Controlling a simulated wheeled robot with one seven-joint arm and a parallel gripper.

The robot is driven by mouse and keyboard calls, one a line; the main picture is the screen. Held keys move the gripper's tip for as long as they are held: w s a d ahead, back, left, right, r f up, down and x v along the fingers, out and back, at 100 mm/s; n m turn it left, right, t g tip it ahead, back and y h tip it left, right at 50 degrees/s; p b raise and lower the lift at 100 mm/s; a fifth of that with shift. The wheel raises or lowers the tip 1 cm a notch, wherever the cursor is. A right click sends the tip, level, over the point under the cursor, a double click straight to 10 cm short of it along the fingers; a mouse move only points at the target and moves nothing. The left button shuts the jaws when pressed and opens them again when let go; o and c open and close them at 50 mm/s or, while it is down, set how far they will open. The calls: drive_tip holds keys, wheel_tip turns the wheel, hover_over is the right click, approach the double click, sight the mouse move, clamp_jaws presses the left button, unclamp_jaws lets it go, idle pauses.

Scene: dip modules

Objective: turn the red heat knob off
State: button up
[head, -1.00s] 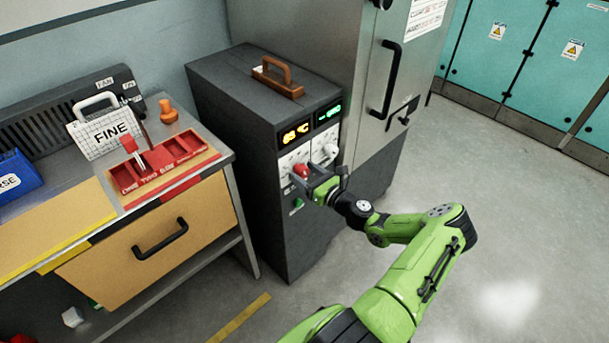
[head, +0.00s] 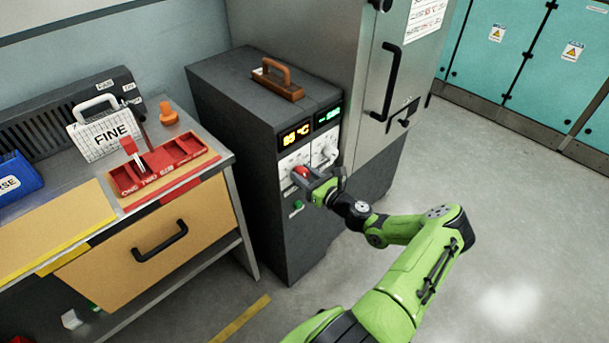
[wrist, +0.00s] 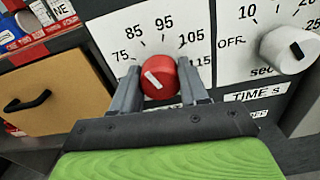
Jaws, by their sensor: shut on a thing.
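The red heat knob (wrist: 160,72) sits on a white dial panel with temperature marks from 75 to 115 around its top. A short white mark on its face lies off its centre, toward the lower left in the wrist view. My gripper (wrist: 160,85) is shut on the knob, with one finger at each side of it. In the head view my gripper (head: 311,181) reaches the front of the dark cabinet (head: 235,130), and the red knob (head: 301,172) shows only in part between the fingers.
A white time knob (wrist: 289,50) with an OFF mark is close to the right of my gripper. An orange display (head: 296,134) seems to read about 85 °C. A workbench with a drawer (head: 150,245) stands left; open floor lies right.

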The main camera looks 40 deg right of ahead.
drive_tip(key=shift+r+n, duration=0.1)
drive_tip(key=shift+n, duration=0.2)
drive_tip(key=n, duration=0.2)
drive_tip(key=shift+n, duration=0.4)
drive_tip(key=n, duration=0.4)
drive_tip(key=shift+n+b, duration=0.3)
drive_tip(key=shift+b, duration=0.05)
drive_tip(key=n+b, duration=0.1)
drive_tip(key=n, duration=0.2)
drive_tip(key=shift+a+n, duration=0.1)
drive_tip(key=shift+n, duration=0.2)
drive_tip(key=shift+n+b, duration=0.8)
drive_tip(key=shift+n, duration=1.3)
drive_tip(key=shift+a, duration=0.1)
drive_tip(key=o, duration=1)
drive_tip(key=shift+o, duration=0.2)
